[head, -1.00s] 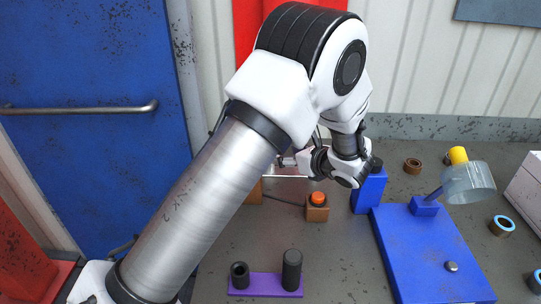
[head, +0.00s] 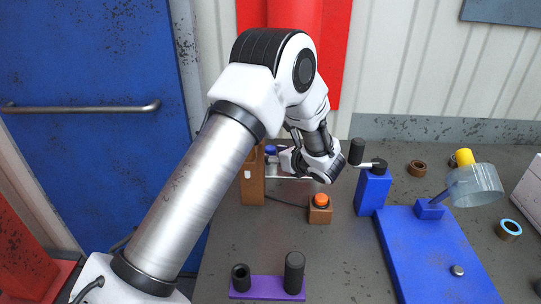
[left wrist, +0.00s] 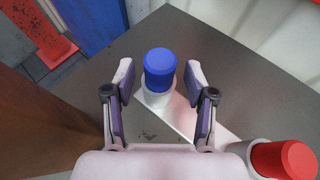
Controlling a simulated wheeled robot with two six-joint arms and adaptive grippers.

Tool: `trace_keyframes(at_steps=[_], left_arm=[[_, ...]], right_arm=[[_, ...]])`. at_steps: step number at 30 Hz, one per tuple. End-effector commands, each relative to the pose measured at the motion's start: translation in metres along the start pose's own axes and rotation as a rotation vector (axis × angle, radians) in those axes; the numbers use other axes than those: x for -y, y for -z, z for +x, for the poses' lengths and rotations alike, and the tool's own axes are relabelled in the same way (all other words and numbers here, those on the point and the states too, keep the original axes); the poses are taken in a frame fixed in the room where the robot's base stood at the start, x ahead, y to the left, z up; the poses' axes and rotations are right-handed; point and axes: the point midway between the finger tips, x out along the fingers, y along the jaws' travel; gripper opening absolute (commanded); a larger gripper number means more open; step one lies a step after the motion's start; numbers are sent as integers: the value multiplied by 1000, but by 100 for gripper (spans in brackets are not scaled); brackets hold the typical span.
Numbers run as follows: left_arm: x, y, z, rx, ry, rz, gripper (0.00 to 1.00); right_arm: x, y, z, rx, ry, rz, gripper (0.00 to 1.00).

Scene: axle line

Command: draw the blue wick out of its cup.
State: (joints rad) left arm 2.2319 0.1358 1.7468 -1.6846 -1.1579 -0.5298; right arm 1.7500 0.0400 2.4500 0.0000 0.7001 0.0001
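The blue wick (left wrist: 160,68) stands in a white cup (left wrist: 158,97) in the left wrist view. My left gripper (left wrist: 160,80) is open, with one finger on each side of the wick; gaps show between the fingers and the wick. In the head view a bit of the blue wick (head: 271,150) shows left of my left wrist; the fingers are mostly hidden there. A red wick (left wrist: 284,160) sits in another white cup (left wrist: 240,150) at the lower right of the wrist view. My right gripper is not in view.
A brown wooden block (head: 252,185) stands close left of the blue wick. An orange button on a wooden base (head: 320,214), a blue post with a black-handled crank (head: 372,192), a blue board (head: 425,250) and a purple holder (head: 267,285) stand on the grey table.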

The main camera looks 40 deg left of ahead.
Motion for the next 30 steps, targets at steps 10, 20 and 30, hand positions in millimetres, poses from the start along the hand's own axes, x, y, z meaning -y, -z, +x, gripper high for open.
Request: trace_keyframes(at_steps=[10,20,30], left_arm=[[0,0,0,-1,0,0,2],[1,-33,-14,1,2,-5,2],[0,-91,-38,-1,0,-1,2]], right_arm=[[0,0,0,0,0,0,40],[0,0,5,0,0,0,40],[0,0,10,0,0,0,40]])
